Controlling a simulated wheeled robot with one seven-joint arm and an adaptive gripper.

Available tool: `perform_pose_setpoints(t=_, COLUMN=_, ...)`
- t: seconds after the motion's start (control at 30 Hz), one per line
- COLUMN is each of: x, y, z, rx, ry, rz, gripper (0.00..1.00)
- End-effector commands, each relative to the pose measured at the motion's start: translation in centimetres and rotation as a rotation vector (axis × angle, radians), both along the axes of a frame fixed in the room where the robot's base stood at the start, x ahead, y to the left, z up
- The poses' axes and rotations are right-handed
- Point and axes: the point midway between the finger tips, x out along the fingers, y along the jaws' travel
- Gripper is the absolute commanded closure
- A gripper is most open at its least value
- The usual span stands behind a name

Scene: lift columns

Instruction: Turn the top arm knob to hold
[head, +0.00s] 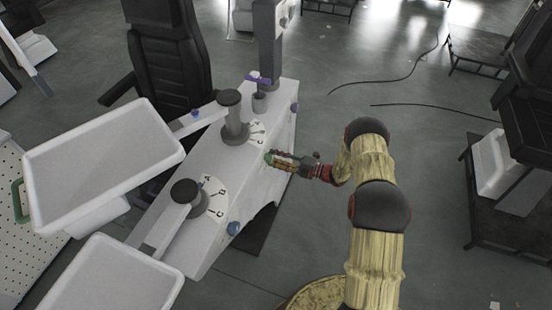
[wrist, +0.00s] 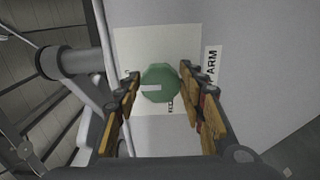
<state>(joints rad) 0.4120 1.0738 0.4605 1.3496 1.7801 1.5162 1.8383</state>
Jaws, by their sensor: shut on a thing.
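The green, eight-sided knob (wrist: 160,80) sits on a pale label plate (wrist: 127,48) in the wrist view. A white bar on the knob points left in that picture. Lettering below the knob is partly hidden, and an "ARM" label (wrist: 211,66) stands to its right. My gripper (wrist: 159,82) is shut on the knob, with one finger on each side. In the head view my gripper (head: 277,158) reaches from the right to the side of the white column housing (head: 262,205); only a little green of the knob (head: 267,157) shows there.
Two dark-topped columns (head: 234,122) (head: 186,215) with lettered dials rise from the housing. Blue knobs (head: 233,228) (head: 295,107) sit along its side. White trays (head: 100,155) (head: 105,285) lie left, a black chair (head: 165,60) behind. The floor right of the housing is mostly clear.

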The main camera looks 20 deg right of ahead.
Motion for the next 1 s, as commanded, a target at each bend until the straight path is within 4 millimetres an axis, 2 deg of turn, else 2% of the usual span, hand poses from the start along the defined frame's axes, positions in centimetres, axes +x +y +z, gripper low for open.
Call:
perform_pose_setpoints(t=0.1, x=0.1, y=-0.1, z=0.0, rx=-0.001, ry=0.001, rz=-0.003, gripper=0.86)
perform_pose_setpoints(t=0.13, x=0.1, y=-0.1, z=0.0, rx=-0.001, ry=0.000, rz=-0.003, gripper=0.59)
perform_pose_setpoints(t=0.4, x=0.0, y=0.0, z=0.0, rx=0.000, ry=0.000, rz=-0.001, gripper=0.43)
perform_pose_setpoints(t=0.77, x=-0.2, y=-0.4, z=0.0, rx=0.000, ry=0.000, rz=-0.002, gripper=0.43)
perform_pose_setpoints(t=0.87, x=-0.8, y=-1.2, z=0.0, rx=0.000, ry=0.000, rz=-0.002, gripper=0.43)
perform_pose_setpoints(t=1.0, x=-2.3, y=-3.4, z=0.0, rx=-0.001, ry=0.001, rz=-0.005, gripper=0.43)
